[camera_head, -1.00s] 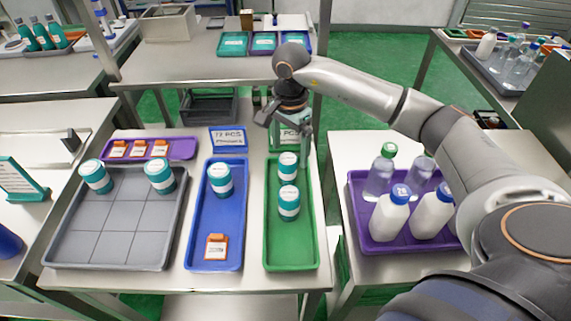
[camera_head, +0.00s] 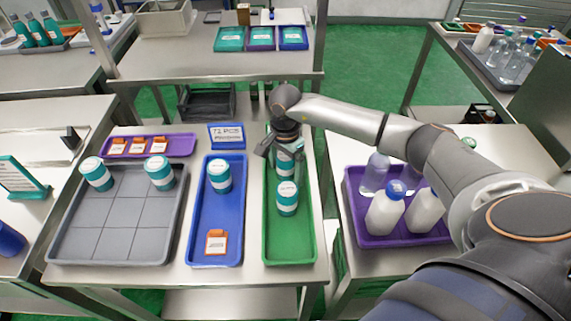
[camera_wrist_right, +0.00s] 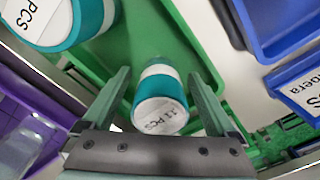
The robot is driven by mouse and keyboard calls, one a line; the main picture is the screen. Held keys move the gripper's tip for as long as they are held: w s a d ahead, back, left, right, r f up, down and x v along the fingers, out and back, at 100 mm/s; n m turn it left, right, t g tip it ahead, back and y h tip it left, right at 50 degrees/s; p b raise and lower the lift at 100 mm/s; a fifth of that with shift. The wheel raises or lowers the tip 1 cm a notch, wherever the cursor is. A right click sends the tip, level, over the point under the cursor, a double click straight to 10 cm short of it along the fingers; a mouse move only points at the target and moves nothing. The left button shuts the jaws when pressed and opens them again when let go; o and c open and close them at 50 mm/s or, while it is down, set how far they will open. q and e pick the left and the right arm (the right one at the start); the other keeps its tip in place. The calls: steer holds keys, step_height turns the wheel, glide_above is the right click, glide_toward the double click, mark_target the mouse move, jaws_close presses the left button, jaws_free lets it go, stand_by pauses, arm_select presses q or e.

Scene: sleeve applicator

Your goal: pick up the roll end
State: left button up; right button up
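Two teal-and-white cylinders stand upright in the green tray (camera_head: 289,243), a front one (camera_head: 287,199) and a rear one (camera_head: 286,169). I cannot tell which thing is called the roll end. My right gripper (camera_head: 286,146) is at the rear cylinder, partly hiding it from the head view. In the right wrist view the gripper (camera_wrist_right: 158,76) is open, with one finger on each side of the rear cylinder (camera_wrist_right: 158,97) labelled PCS. Gaps show between the fingers and it. The front cylinder (camera_wrist_right: 70,25) is at upper left there. My left gripper is out of view.
A blue tray (camera_head: 210,258) with a cylinder (camera_head: 219,176) and an orange-white packet (camera_head: 216,241) is left of the green tray. A grey tray (camera_head: 108,258) holds two cylinders. A purple tray (camera_head: 400,242) of bottles is right. A blue sign (camera_head: 227,135) stands behind.

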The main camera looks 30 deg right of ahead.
mark_target(285, 160)
steer(key=c, duration=1.4)
steer(key=shift+r, duration=0.15)
steer(key=shift+r, duration=0.25)
step_height(285, 160, up, 2)
steer(key=shift+w+r, duration=0.1)
steer(key=a+r+b, duration=0.3)
steer(key=a+r, duration=0.7)
steer(key=a, duration=0.4)
